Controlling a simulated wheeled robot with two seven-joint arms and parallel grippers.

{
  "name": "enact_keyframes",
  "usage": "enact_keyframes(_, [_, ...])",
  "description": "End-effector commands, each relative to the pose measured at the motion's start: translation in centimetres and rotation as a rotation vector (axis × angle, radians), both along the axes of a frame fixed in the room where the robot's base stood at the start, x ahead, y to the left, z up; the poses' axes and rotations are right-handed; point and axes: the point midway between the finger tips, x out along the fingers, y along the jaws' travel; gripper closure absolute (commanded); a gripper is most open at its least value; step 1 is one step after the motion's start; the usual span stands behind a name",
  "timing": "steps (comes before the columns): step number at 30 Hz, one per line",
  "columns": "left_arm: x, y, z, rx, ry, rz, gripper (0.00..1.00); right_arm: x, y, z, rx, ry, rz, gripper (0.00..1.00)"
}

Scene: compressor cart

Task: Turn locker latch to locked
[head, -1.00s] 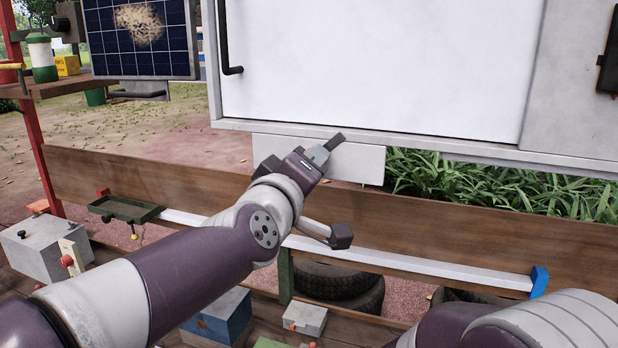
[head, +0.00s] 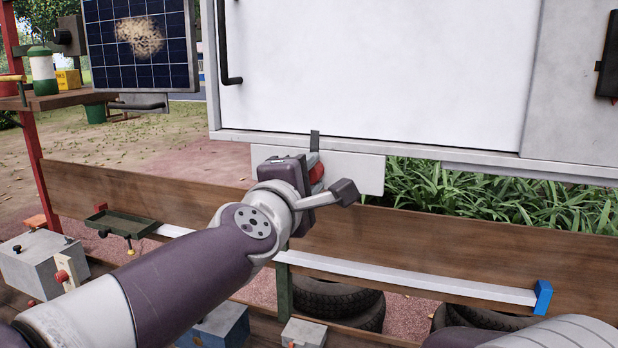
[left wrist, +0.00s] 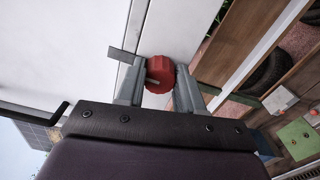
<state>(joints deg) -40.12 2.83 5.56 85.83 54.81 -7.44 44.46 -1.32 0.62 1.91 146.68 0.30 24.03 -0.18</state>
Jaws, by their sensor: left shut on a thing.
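The white locker (head: 370,65) fills the upper middle of the head view, with a pale plate (head: 355,172) under its lower edge. The latch has a red knob (head: 317,172) and a dark grey bar (head: 315,140). The bar points about straight up and overlaps the locker's lower edge. My left gripper (head: 311,166) is shut on the red knob. In the left wrist view the knob (left wrist: 159,74) sits between the two fingers of the gripper (left wrist: 158,88), with the bar (left wrist: 124,55) beside it across the locker's seam. My right gripper is out of view.
A black handle (head: 225,45) is on the locker's left side. A wooden rail (head: 430,235) and a white strip with a blue end (head: 543,296) run below. A solar panel (head: 140,45) stands at left, a green tray (head: 124,220) below it.

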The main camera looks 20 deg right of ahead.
Motion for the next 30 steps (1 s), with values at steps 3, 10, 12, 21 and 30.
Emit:
enact_keyframes(3, [0.05,-0.02,-0.26,-0.022,0.021,0.000,0.94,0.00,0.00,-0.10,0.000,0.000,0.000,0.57])
enact_keyframes(10, [0.05,-0.03,-0.27,-0.042,0.034,0.000,0.94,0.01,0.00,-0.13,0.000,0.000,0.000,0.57])
enact_keyframes(12, [0.05,-0.03,-0.28,-0.044,0.036,0.000,0.94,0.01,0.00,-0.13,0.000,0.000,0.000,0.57])
enact_keyframes(21, [0.07,-0.05,-0.33,-0.042,0.036,0.000,0.54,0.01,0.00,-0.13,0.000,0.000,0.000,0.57])
enact_keyframes(30, [0.02,-0.02,-0.15,-0.043,0.033,0.000,0.38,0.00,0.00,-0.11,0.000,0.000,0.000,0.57])
